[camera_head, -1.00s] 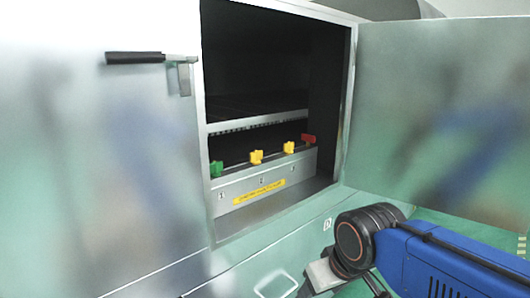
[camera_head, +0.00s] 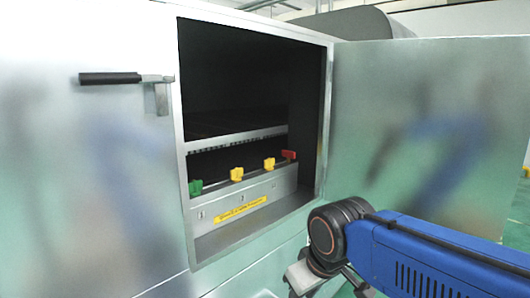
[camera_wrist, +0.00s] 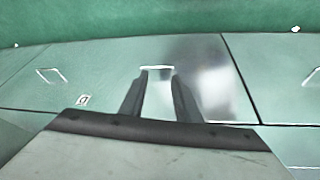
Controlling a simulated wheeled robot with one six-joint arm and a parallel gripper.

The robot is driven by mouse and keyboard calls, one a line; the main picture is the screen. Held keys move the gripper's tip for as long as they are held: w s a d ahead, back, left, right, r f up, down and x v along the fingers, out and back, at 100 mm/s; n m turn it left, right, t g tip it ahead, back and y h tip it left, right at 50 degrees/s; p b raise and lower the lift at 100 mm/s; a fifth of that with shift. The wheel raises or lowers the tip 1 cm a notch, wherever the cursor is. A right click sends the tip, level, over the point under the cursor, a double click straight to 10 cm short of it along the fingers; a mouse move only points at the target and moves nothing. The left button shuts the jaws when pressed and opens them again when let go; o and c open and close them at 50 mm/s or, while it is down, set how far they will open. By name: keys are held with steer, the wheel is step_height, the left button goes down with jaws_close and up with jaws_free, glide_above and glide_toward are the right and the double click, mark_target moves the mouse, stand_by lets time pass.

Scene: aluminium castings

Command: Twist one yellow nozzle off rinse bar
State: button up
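Two yellow nozzles, one nearer the middle (camera_head: 237,174) and one further right (camera_head: 269,164), sit on the thin rinse bar (camera_head: 216,182) in the lower part of the open cabinet. A green fitting (camera_head: 195,188) is at the bar's left end and a red one (camera_head: 289,155) at its right end. My gripper (camera_head: 301,278) is low in the head view, outside the cabinet and below the bar, partly cut off. In the wrist view my gripper (camera_wrist: 158,78) shows two fingers apart with nothing between them. No nozzle shows in the wrist view.
The cabinet door (camera_head: 430,125) stands open to the right. A metal ledge with a yellow label (camera_head: 241,209) lies below the bar, and a shelf (camera_head: 235,136) hangs above it. A black handle (camera_head: 112,78) projects from the left panel. Lower panels fill the wrist view.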

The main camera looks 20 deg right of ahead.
steer(key=w+d+r+n+g+h, duration=0.1)
steer(key=w+d+r+n+h, duration=0.15)
steer(key=w+r+n, duration=1.1)
steer(key=n+g+h, duration=0.2)
steer(key=n, duration=0.5)
glide_toward(269, 163)
steer(key=d, duration=0.1)
steer(key=shift+y, duration=0.25)
steer(key=shift+w+x, duration=0.2)
steer(key=shift+x, duration=1.85)
steer(key=shift+w+x, duration=0.15)
steer(key=shift+x, duration=1.9)
steer(key=shift+a+r, duration=0.1)
steer(key=shift+c, duration=0.3)
jaws_close()
steer(key=shift+s+n+t, duration=0.15)
steer(key=shift+n+t, duration=0.25)
steer(key=shift+n, duration=0.85)
steer(key=n+t+y, duration=0.1)
steer(key=n, duration=0.3)
